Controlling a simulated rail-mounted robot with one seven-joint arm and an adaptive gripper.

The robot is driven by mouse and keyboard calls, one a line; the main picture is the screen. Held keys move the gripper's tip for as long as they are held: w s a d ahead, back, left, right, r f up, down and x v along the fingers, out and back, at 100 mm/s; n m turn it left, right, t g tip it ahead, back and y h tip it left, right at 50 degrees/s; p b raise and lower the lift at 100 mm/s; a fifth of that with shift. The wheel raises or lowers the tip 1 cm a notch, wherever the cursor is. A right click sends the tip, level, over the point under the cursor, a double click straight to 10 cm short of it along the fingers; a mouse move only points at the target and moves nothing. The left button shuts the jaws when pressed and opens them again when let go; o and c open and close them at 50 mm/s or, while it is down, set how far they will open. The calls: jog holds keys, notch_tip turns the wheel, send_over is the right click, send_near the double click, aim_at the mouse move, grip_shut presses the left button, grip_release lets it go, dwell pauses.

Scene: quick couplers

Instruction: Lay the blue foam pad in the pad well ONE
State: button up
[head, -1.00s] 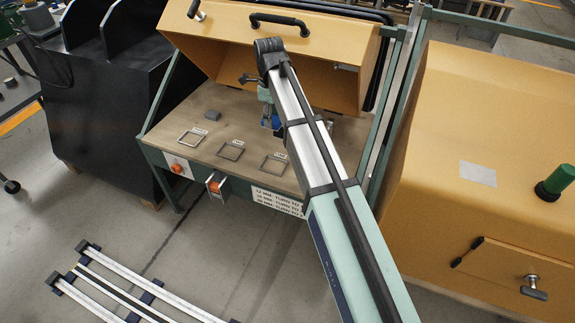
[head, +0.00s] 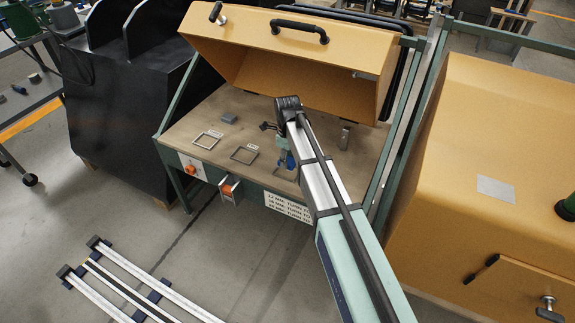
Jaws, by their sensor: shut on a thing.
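My gripper (head: 287,161) hangs from the arm's far end over the bench, at the rightmost of three square frames. A small blue shape shows at its jaws, and I take it to be the blue foam pad (head: 290,160); the arm and gripper hide much of it. The jaws are shut on it. The rightmost frame (head: 281,178) is partly hidden by my arm. The middle frame (head: 244,155) and left frame (head: 208,140) look empty. Their small labels are too small to read, so I cannot tell which is ONE.
A grey block (head: 229,118) lies behind the left and middle frames. A metal block (head: 346,134) stands at the back right of the bench (head: 190,128). The raised yellow hood (head: 290,62) overhangs the back. An orange knob (head: 226,189) sits at the front edge.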

jog(key=shift+f, duration=1.75)
jog(key=o, duration=0.9)
jog(key=shift+f, duration=0.1)
jog(key=shift+o, duration=0.2)
notch_tip(320, 180, up, 12)
jog(key=shift+r, duration=0.15)
